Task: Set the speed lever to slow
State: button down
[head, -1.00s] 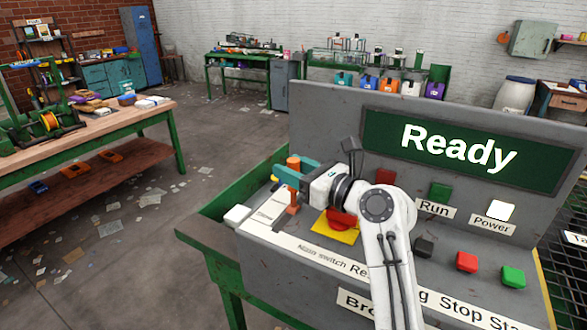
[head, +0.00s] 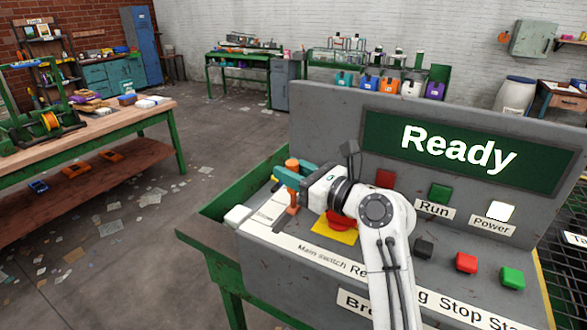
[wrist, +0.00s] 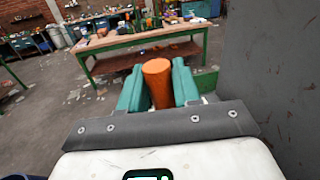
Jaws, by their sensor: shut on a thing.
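An orange lever (head: 292,164) stands about upright at the left end of the grey control panel. Its round orange top shows between the fingers in the wrist view (wrist: 157,82). My gripper (head: 289,179) has teal fingers, one on each side of the lever, and is shut on it. The lower part of the lever shows below the fingers in the head view. A white label lies beside its foot; its words are too small to read, and my gripper and wrist hide part of the area.
A red knob on a yellow plate (head: 346,237) sits just below my wrist. Black, red and green buttons (head: 513,277) lie to the right. The panel's upright back (head: 325,120) with its "Ready" screen rises close behind my arm.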

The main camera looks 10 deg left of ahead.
jog(key=n, duration=0.1)
jog(key=s, duration=0.1)
jog(key=s+a+n, duration=0.1)
jog(key=shift+s+f+n, duration=0.15)
jog(key=shift+f+n, duration=0.1)
jog(key=shift+n, duration=0.05)
jog(key=shift+s+a+f+n+y, duration=0.15)
jog(key=shift+s+f+n+y, duration=0.1)
jog(key=shift+s+n, duration=0.35)
jog(key=shift+s+a+f+n+y, duration=0.15)
jog(key=shift+s+f+n, duration=0.2)
jog(key=shift+n, duration=0.35)
jog(key=shift+s, duration=0.1)
jog(key=c, duration=0.9)
grip_release()
jog(key=shift+r, duration=0.15)
jog(key=shift+c, duration=0.2)
jog(key=shift+d, duration=0.1)
jog(key=b, duration=0.2)
send_over(325, 251)
jog(key=shift+f, duration=0.55)
